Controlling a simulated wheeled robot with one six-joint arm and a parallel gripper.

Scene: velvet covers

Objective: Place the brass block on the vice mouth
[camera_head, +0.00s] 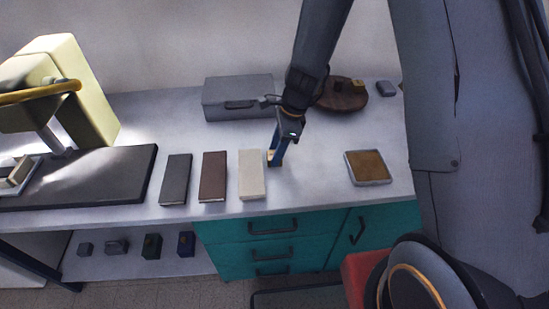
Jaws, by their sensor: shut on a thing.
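My gripper (275,160) points down over the bench, just right of the cream block, with its blue fingers shut on a small gold-tan piece (270,155). This piece looks like the brass block, but it is mostly hidden by the fingers. I cannot tell whether it touches the bench. A pale vice-like fixture (18,173) stands at the far left on the dark base plate (100,182) of a cream drill-press-like machine (85,95). Its mouth is small and partly cut by the picture edge.
Dark grey (176,178), brown (213,175) and cream (251,175) blocks lie in a row left of my gripper. A tan-topped tray (368,168) is right, with clear bench between.

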